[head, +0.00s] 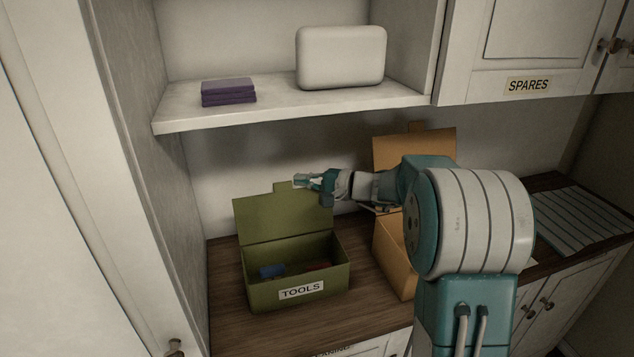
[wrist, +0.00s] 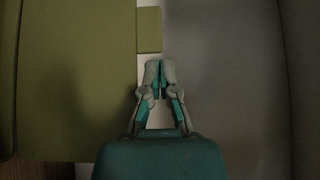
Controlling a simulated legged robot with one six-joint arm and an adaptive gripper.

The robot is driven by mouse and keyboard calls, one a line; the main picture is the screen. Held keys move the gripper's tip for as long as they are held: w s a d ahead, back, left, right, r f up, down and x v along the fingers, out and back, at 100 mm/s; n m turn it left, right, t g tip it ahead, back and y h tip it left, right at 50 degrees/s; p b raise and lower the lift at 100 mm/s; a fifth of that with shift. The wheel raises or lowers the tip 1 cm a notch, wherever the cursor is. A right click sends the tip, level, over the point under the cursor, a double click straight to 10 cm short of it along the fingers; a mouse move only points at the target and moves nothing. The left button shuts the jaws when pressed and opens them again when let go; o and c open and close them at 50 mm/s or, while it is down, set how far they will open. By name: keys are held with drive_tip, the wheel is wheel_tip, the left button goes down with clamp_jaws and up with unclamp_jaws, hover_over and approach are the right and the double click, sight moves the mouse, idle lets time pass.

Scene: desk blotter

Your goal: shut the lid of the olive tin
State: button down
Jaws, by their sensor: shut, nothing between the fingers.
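The olive tin (head: 322,284) stands on the wooden counter with a label reading TOOLS on its front. Its lid (head: 284,221) is open and stands up at the back, with a small tab (head: 283,187) on its top edge. A blue thing and a red thing lie inside the tin. My gripper (head: 302,181) is shut and empty, at the height of the lid's top edge near its right corner. In the wrist view my gripper (wrist: 160,64) points along the lid's edge, with the olive lid (wrist: 75,80) to the left and the tab (wrist: 149,29) just ahead. I cannot tell whether they touch.
An orange box (head: 391,255) with its lid (head: 414,150) up stands right of the tin, partly behind my arm. A shelf (head: 290,106) above holds purple folded cloths (head: 228,92) and a white rounded box (head: 341,56). A striped cloth (head: 584,218) lies at the right.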

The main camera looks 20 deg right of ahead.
drive_tip(key=shift+x, duration=1)
drive_tip(key=shift+s, duration=0.25)
